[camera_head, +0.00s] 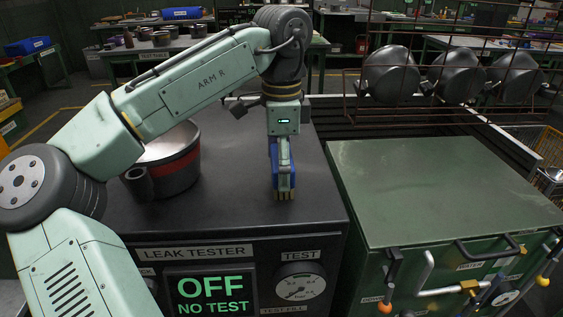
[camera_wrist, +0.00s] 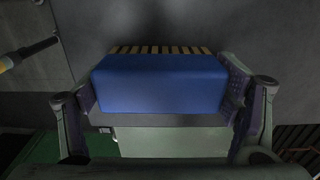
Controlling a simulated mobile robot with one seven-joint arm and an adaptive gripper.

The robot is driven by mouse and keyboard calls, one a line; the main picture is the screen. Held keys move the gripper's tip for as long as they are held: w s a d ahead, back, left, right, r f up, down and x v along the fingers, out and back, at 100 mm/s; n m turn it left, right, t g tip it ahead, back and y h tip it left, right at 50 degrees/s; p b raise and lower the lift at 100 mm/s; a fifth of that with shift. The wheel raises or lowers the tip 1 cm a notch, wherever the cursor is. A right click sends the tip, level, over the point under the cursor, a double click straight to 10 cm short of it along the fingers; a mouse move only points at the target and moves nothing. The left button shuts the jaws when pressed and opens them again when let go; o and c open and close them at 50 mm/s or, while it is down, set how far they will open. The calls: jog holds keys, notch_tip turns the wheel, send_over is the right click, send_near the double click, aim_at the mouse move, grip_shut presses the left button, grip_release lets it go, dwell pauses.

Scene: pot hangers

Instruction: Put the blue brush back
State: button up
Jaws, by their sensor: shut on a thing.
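My gripper (camera_head: 283,165) is shut on the blue brush (camera_head: 285,183), with the arm reaching in from the left. The brush points down, with its pale bristles at the bottom, over the dark top of the leak tester (camera_head: 240,205). I cannot tell whether the bristles touch that top. In the wrist view the blue brush block (camera_wrist: 160,85) lies between both fingers, and a row of bristles shows along its far edge.
A dark pot with a red band (camera_head: 174,165) stands on the tester to the left. A green-topped unit (camera_head: 435,185) with handles and hoses stands to the right. Behind it, several dark pots (camera_head: 391,73) hang in a wire rack. The tester's top right of the brush is clear.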

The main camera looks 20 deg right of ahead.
jog(key=o, duration=1.4)
notch_tip(320, 180, up, 12)
jog(key=p, duration=0.1)
jog(key=shift+w, duration=0.1)
